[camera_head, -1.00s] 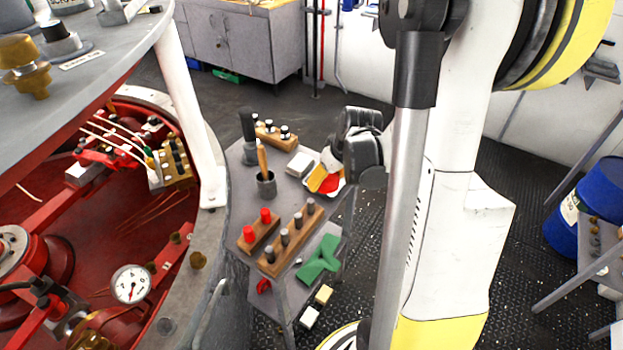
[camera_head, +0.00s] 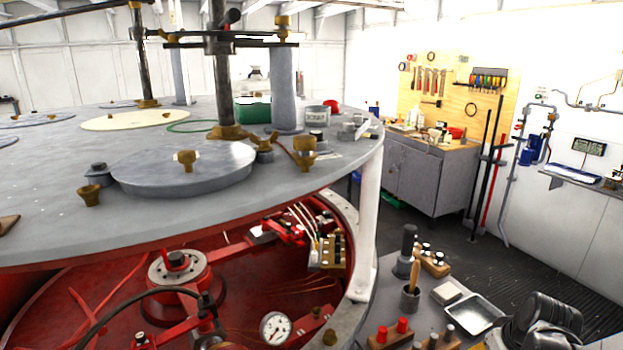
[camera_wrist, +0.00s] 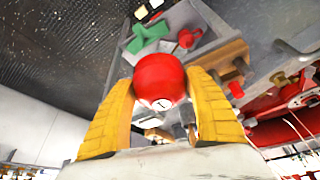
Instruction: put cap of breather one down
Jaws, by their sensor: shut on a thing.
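A round red cap (camera_wrist: 160,82) with a small white disc bearing a dark mark is between the two yellow fingers of my gripper (camera_wrist: 161,86) in the wrist view. The fingers are shut on its sides and hold it clear of the cart (camera_wrist: 200,18). In the head view only a dark part of my gripper (camera_head: 545,325) shows at the lower right; its fingers and the held cap are out of that view. Brass fittings (camera_head: 304,148) stand on the round grey deck (camera_head: 60,150). I cannot tell which one is breather one.
Another red object (camera_head: 331,106) sits on the deck's far side. A white post (camera_head: 368,225) stands between deck and cart.

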